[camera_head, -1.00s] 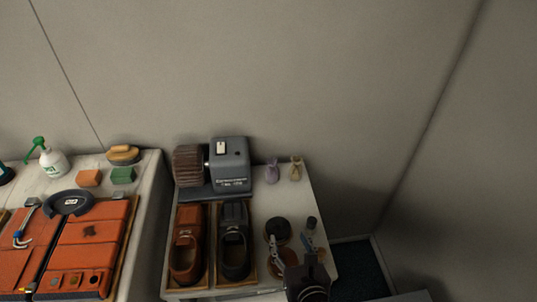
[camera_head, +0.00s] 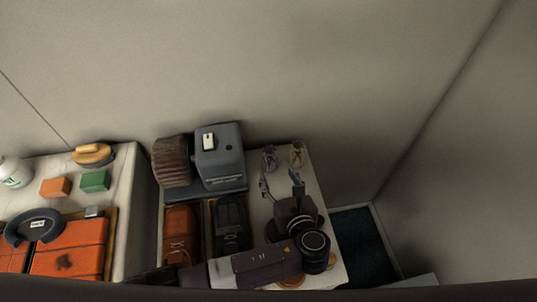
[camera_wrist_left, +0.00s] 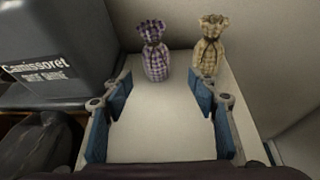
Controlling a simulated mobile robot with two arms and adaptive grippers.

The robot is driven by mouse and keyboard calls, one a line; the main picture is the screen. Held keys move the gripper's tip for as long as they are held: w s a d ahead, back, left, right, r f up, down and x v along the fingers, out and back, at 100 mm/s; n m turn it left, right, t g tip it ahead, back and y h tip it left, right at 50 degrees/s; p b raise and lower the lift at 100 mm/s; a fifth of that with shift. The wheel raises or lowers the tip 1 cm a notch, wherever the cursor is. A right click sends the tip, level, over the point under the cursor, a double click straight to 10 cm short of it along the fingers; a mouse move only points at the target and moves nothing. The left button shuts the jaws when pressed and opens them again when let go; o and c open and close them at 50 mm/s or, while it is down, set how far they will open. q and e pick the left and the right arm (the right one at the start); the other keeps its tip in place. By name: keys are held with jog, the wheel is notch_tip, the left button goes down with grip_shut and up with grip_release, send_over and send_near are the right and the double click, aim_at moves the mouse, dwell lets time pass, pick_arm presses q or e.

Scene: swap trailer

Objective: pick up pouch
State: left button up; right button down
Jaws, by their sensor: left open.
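Two small tied pouches stand upright at the back of the white table. The purple checked pouch (camera_head: 269,158) is on the left and the tan checked pouch (camera_head: 297,154) is on the right. In the left wrist view, the purple pouch (camera_wrist_left: 154,50) and the tan pouch (camera_wrist_left: 209,44) stand ahead of the fingers, apart from each other. My left gripper (camera_head: 281,188) is open and empty, just in front of the pouches over the table. Its blue-padded fingers (camera_wrist_left: 166,108) are spread wide in the left wrist view. My right gripper is out of view.
A grey machine (camera_head: 219,155) with a brown ribbed roll (camera_head: 171,162) stands left of the pouches. An orange shoe (camera_head: 181,232) and a black shoe (camera_head: 230,226) lie in trays in front of it. The wall is close behind. Bare table (camera_wrist_left: 165,125) lies between my fingers.

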aim_at(272, 166)
pick_arm(q)
jog(key=x, duration=0.5)
jog(key=shift+w+a+r+p, duration=0.2)
jog(key=shift+w+a+p, duration=0.1)
jog(key=shift+w+a, duration=0.1)
jog(key=shift+w+a+f, duration=0.1)
jog(key=shift+w+f, duration=0.15)
jog(key=shift+w, duration=0.2)
jog(key=c, duration=1.3)
jog(key=shift+o, duration=0.2)
jog(key=shift+r, duration=0.1)
notch_tip(272, 166, up, 20)
jog(key=p, duration=0.1)
jog(key=s+a+r+m+h, duration=0.3)
jog(key=s+a+r, duration=0.3)
jog(key=s, duration=0.4)
jog(key=shift+a+r+t+h, duration=0.3)
jog(key=shift+a+t, duration=0.1)
jog(key=shift+a, duration=0.15)
